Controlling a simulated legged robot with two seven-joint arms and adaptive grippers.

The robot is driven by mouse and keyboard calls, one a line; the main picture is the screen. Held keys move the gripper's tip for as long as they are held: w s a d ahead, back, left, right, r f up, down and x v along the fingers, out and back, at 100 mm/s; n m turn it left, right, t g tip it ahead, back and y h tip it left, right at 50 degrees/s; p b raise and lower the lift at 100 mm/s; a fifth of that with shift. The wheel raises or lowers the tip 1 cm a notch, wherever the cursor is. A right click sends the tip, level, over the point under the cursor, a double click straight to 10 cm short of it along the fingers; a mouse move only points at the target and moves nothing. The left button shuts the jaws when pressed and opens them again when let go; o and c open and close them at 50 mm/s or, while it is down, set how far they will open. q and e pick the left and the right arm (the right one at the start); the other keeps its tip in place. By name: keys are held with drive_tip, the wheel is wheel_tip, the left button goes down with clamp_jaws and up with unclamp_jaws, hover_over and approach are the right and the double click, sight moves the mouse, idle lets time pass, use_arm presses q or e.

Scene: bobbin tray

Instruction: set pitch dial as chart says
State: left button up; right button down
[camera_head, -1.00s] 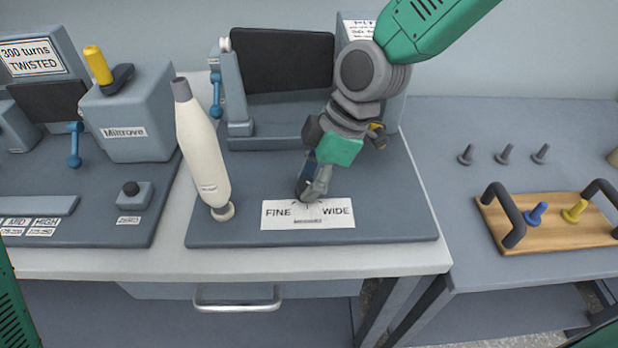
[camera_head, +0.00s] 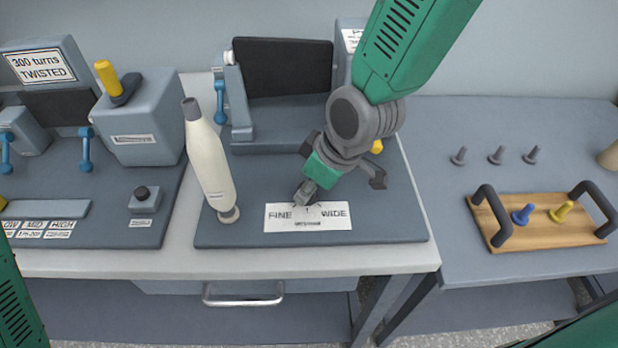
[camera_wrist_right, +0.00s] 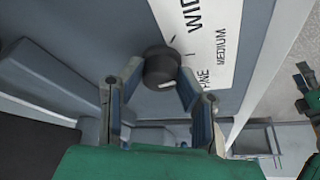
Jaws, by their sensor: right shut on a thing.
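The pitch dial (camera_wrist_right: 160,68) is a small dark round knob with a pale mark, by the white FINE–MEDIUM–WIDE label (camera_head: 335,215). In the right wrist view the mark is on the side toward FINE. My right gripper (camera_head: 305,193) is shut on the dial, its fingers on either side of it; in the head view they largely hide it. The chart may be the white printed sheet (camera_head: 351,40) at the back, partly hidden by my arm and unreadable. A card reading "300 turns TWISTED" (camera_head: 40,66) stands at the left. My left gripper is not in view.
A dark screen (camera_head: 283,68) stands behind. A grey box with a yellow lever (camera_head: 105,75) is at the left. A wooden tray with black handles (camera_head: 500,238) sits on the right table, before several grey pegs.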

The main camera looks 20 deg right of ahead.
drive_tip(key=shift+w+a+r+m+t+h+p, duration=0.15)
drive_tip(key=shift+m+t+h+p, duration=0.35)
drive_tip(key=shift+m, duration=0.7)
drive_tip(key=shift+w, duration=0.1)
drive_tip(key=c, duration=1.4)
unclamp_jaws()
drive_tip(key=shift+o, duration=1.1)
drive_tip(key=v, duration=1.1)
drive_tip(key=shift+d+r, duration=0.2)
drive_tip(key=shift+r, duration=0.1)
